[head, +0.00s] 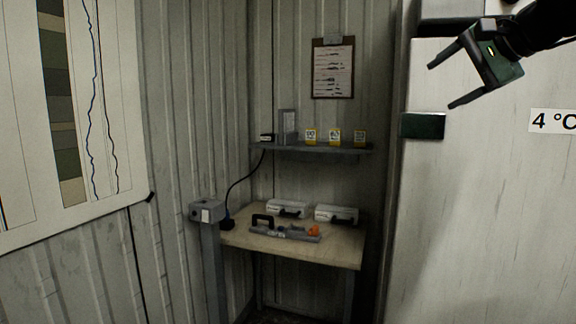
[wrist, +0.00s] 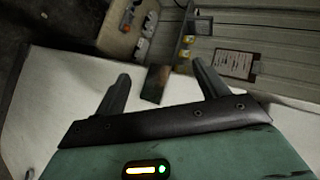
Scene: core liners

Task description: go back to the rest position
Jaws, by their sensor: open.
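My gripper (head: 440,85) is at the upper right of the head view, raised in front of a tall white cabinet. Its two dark fingers are spread apart with nothing between them. In the wrist view my gripper (wrist: 160,80) also shows open and empty, with the white cabinet surface (wrist: 60,110) and a dark block below and beyond the fingers.
The white cabinet (head: 480,200) bears a "4 °C" label (head: 552,121) and a dark green block (head: 422,126). A small table (head: 335,250) in the corner holds two white cases and a grey tool. A shelf (head: 310,148) with several yellow-labelled items hangs above it.

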